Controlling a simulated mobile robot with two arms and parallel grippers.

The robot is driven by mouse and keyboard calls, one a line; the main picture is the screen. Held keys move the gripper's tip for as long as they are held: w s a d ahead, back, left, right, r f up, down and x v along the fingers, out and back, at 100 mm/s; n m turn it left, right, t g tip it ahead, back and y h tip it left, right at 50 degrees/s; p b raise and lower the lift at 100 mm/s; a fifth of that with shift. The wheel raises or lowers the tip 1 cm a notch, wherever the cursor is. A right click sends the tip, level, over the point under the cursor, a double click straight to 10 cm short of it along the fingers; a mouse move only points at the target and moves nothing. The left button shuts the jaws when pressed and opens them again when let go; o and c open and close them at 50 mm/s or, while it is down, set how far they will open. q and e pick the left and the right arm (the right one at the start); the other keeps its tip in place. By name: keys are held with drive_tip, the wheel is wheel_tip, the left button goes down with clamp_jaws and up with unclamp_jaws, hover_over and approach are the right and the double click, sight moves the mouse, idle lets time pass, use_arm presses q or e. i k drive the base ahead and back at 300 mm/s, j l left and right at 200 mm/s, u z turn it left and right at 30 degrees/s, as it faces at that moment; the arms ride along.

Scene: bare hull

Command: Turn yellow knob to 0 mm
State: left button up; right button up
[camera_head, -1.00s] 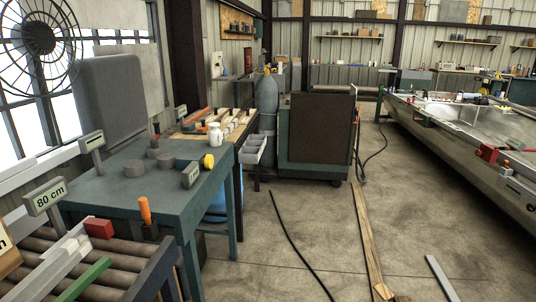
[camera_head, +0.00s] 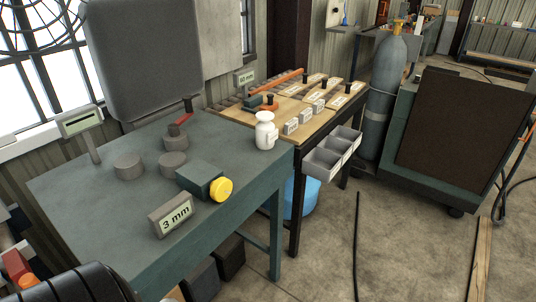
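The yellow knob (camera_head: 221,189) is a round disc on the front side of a small dark green box (camera_head: 200,179) near the front edge of the teal table. A tilted display (camera_head: 171,216) just in front of it reads "3 mm". Neither of my grippers can be made out in this view, and nothing touches the knob. A dark rounded shape (camera_head: 75,287) fills part of the bottom left corner; I cannot tell whether it is part of my arm.
The teal table (camera_head: 105,230) also bears several grey cylinders (camera_head: 129,166), one with a red lever (camera_head: 183,119), and a white jar (camera_head: 265,131). Grey bins (camera_head: 332,153) hang beyond its right end. Open floor (camera_head: 325,240) lies to the right, with a dark cable (camera_head: 356,245).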

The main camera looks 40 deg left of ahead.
sight(221, 189)
drive_tip(key=i+u, duration=0.1)
drive_tip(key=i, duration=0.6)
drive_tip(key=i+l+u, duration=0.1)
drive_tip(key=i, duration=0.55)
drive_tip(key=i+l+u, duration=0.1)
drive_tip(key=i, duration=0.55)
drive_tip(key=i+l+u, duration=0.15)
drive_tip(key=u, duration=2.45)
